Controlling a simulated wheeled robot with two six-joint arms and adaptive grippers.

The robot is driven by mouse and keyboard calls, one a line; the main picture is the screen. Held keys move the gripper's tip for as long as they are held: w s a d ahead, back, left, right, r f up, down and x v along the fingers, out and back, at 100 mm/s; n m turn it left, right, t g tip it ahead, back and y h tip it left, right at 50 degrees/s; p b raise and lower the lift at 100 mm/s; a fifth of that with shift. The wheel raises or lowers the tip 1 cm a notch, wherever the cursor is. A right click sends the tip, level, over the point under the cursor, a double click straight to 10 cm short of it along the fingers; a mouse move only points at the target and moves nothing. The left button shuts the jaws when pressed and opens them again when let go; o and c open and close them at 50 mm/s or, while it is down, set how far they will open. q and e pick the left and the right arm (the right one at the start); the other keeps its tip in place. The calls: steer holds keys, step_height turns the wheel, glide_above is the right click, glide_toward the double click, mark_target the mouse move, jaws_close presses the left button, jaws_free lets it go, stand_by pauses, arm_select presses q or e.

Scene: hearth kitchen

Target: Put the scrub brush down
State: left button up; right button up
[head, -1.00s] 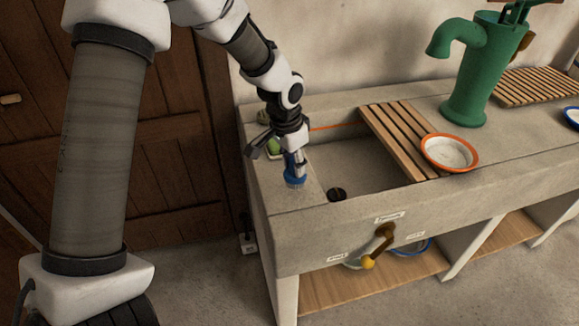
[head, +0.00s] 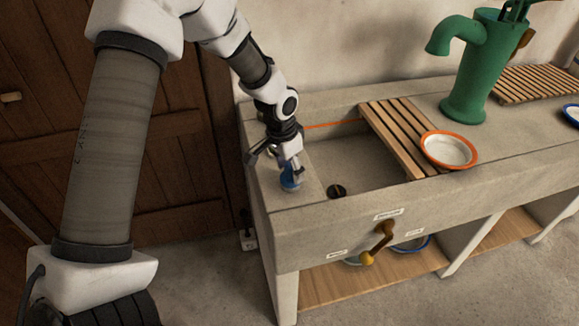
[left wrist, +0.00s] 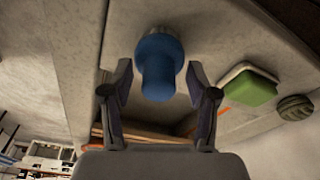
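The scrub brush (head: 290,181), with a blue handle, stands on the left stone ledge beside the basin, its lower end on or very near the stone. In the left wrist view its blue handle (left wrist: 157,68) points toward the camera between the fingers. My left gripper (head: 278,164) is around the handle from above. Its two fingers (left wrist: 160,105) are spread, with a visible gap on each side of the handle. The bristles are mostly hidden. My right gripper is in neither view.
A green sponge (left wrist: 250,88) and a round grey scourer (left wrist: 296,107) lie close to the brush. The basin (head: 350,160) is right of it, with a wooden slatted rack (head: 391,138) and an orange-rimmed bowl (head: 448,150). A green pump (head: 471,70) stands behind.

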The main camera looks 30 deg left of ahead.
mark_target(283, 179)
arm_select(q)
steer(key=shift+r, duration=0.1)
steer(key=shift+r, duration=0.3)
step_height(283, 179, up, 12)
steer(key=s, duration=0.1)
steer(key=shift+s+a+f, duration=0.2)
steer(key=shift+s+a, duration=0.1)
steer(key=shift+s, duration=0.1)
